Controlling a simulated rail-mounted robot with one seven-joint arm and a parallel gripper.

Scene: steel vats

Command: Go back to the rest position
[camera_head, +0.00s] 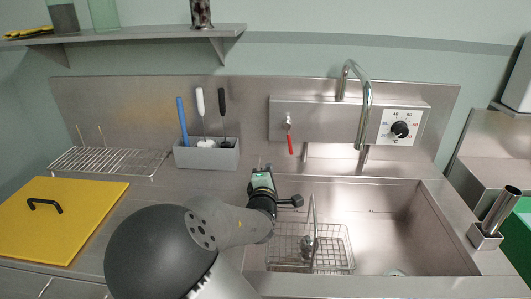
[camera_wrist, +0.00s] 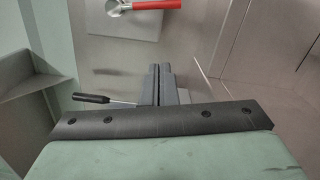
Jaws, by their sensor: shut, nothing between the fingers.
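My gripper shows in the wrist view (camera_wrist: 160,72) with its two dark fingers together and nothing between them. In the head view my gripper (camera_head: 262,172) is small and partly hidden behind my wrist. It is just right of the grey tool holder, near the left edge of the sink. In the wrist view a red lever (camera_wrist: 155,5) lies beyond the fingertips, apart from them. The same red lever (camera_head: 290,144) hangs from the steel panel in the head view.
The grey holder (camera_head: 207,155) has tools with blue, white and black handles. A yellow lid (camera_head: 85,215) and a wire rack (camera_head: 105,160) lie at left. A shelf (camera_head: 130,41) is above.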

